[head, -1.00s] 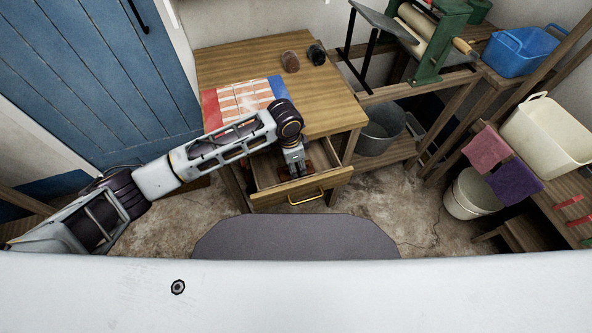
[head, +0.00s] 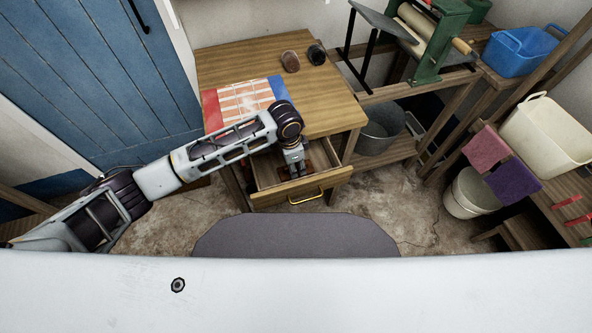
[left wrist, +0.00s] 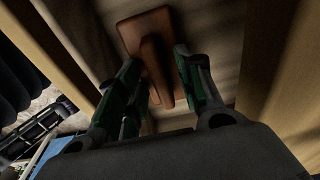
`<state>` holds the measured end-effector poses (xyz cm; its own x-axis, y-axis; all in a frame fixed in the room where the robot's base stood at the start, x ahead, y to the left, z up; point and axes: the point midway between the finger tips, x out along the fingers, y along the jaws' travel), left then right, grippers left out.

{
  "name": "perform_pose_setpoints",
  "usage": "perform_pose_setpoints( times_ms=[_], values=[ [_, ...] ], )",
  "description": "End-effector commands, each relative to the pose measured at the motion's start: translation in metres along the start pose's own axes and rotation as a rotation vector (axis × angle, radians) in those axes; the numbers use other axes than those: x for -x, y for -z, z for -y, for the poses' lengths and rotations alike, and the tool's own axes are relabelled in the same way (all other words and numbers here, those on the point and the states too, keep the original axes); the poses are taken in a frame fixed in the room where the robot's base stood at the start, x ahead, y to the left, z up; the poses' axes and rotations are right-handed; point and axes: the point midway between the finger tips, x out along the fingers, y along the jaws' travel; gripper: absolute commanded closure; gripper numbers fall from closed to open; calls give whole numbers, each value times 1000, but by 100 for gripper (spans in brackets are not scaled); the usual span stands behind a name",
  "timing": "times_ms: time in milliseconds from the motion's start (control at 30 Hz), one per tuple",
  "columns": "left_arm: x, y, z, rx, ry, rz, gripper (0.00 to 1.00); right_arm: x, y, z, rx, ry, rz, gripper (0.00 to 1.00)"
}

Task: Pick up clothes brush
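The clothes brush (left wrist: 151,38) is a reddish-brown wooden piece with a raised grip bar, lying in the open drawer in the left wrist view. My left gripper (left wrist: 157,80) is open, with one finger on each side of the brush's raised bar. The fingers look apart from the bar; the depth of their tips is hard to tell. In the head view my left gripper (head: 296,170) points down into the drawer and hides most of the brush. My right gripper is not in view.
The drawer (head: 271,194) has a brass handle and wooden walls close around the gripper. The table (head: 235,62) above holds a striped cloth (head: 243,98) and two small round-ended items. A wringer (head: 437,45) on a stand and a grey bucket (head: 381,128) are to the right.

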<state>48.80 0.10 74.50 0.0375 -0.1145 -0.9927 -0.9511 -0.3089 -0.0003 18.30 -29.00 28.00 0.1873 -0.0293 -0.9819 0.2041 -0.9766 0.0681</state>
Motion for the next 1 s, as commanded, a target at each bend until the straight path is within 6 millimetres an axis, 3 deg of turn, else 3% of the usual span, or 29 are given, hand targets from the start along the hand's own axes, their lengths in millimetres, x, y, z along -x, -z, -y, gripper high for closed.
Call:
perform_pose_setpoints(
  times_ms=[33, 233, 1000],
  values=[
    [0, 0, 0, 0, 0, 0, 74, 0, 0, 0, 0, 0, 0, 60],
    [0, 0, 0, 0, 0, 0, 99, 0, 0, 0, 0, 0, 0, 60],
    [4, 1, 0, 0, 1, -1, 100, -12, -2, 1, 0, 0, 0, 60]
  ],
)
